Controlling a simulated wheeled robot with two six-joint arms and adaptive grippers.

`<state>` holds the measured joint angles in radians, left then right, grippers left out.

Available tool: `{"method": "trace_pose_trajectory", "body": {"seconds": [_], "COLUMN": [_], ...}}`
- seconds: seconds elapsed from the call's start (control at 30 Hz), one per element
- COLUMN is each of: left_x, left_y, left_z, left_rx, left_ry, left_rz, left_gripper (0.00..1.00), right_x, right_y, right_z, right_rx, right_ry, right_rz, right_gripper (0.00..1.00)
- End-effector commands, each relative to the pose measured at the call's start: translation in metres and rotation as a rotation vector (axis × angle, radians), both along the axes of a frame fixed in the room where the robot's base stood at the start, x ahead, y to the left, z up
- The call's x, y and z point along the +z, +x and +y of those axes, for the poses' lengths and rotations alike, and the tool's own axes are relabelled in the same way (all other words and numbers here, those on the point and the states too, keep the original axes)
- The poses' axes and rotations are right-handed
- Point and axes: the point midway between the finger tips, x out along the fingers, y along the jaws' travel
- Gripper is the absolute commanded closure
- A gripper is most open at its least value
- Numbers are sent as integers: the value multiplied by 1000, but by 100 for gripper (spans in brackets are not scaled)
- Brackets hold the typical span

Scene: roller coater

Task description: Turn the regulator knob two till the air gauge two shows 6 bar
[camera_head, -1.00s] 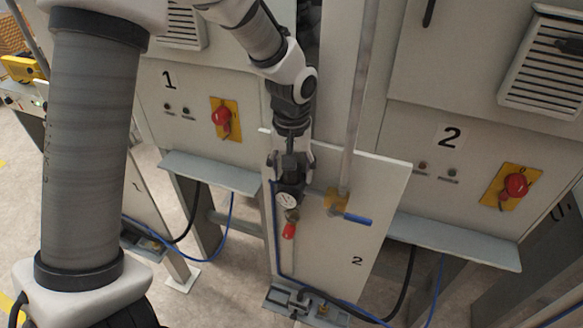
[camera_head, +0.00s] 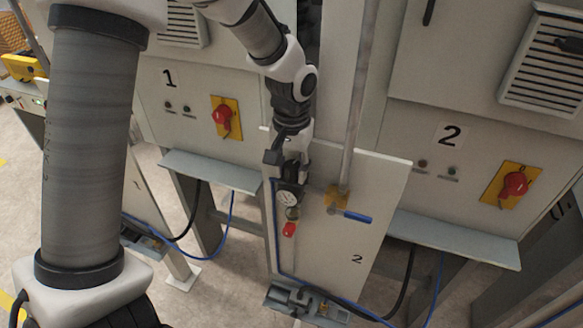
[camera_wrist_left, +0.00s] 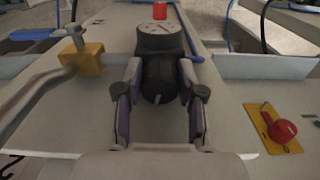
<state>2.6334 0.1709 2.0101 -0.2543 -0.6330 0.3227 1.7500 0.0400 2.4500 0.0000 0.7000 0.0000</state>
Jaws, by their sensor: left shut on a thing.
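Air gauge two (camera_head: 288,199) is a small round white dial on the front of the regulator, on the pale panel marked 2. It also shows in the left wrist view (camera_wrist_left: 159,29), foreshortened, so I cannot read its value. The black regulator knob two (camera_wrist_left: 160,78) sits above the gauge. My left gripper (camera_head: 290,170) reaches down from above. In the left wrist view its two fingers (camera_wrist_left: 160,95) stand on either side of the knob and are shut on it. A light mark shows on the knob's near face. My right gripper is not in view.
A brass valve with a blue handle (camera_head: 357,217) and its vertical pipe stand just right of the regulator. A red fitting (camera_head: 289,230) hangs below the gauge. Cabinets with red switches (camera_head: 515,185) stand behind, with grey ledges (camera_head: 455,240) jutting out.

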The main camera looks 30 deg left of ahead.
Motion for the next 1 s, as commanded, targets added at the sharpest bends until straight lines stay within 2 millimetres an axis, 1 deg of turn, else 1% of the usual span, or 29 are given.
{"method": "trace_pose_trajectory", "body": {"seconds": [0.3,0.5,0.7,1.0], "left_x": [-1,-1,-1,-1], "left_y": [1,1,1,0], "left_z": [1,1,2,2], "left_rx": [-292,-453,-567,-641], "left_ry": [0,0,1,1], "left_rz": [-2,-2,-2,-1], "left_gripper": [96,96,96,96], "right_x": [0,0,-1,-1], "right_y": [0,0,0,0], "right_z": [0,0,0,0], "right_rx": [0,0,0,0], "right_ry": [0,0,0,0], "right_rz": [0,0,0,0], "right_gripper": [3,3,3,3]}}
